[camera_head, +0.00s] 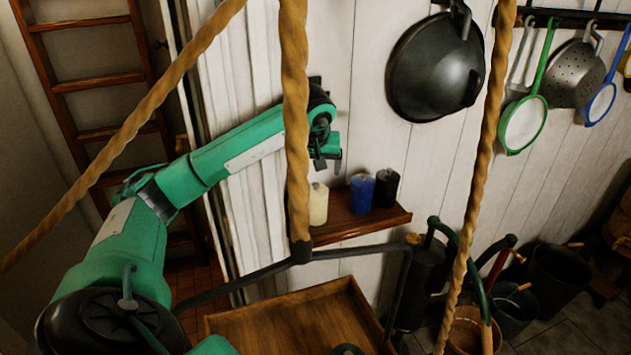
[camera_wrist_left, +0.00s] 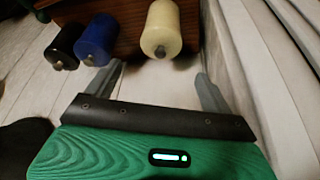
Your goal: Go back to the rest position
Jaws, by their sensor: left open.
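My left gripper (camera_head: 326,158) is at the end of the green arm coming in from the left, just above the left end of the wall shelf (camera_head: 355,226). In the left wrist view my left gripper (camera_wrist_left: 160,80) is open, its two grey fingers apart with nothing between them. A cream candle (camera_head: 318,205) stands on the shelf below the gripper; it also shows in the left wrist view (camera_wrist_left: 161,28), beyond the fingertips and apart from them. A blue candle (camera_head: 362,192) and a black candle (camera_head: 386,188) stand to its right. My right gripper is not in view.
A wooden tray (camera_head: 290,325) hangs below the shelf, with ropes (camera_head: 296,110) crossing the view in front. A wok (camera_head: 436,65) and strainers (camera_head: 522,125) hang on the wall. Buckets (camera_head: 558,275) stand at the lower right. A ladder (camera_head: 95,80) leans at the left.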

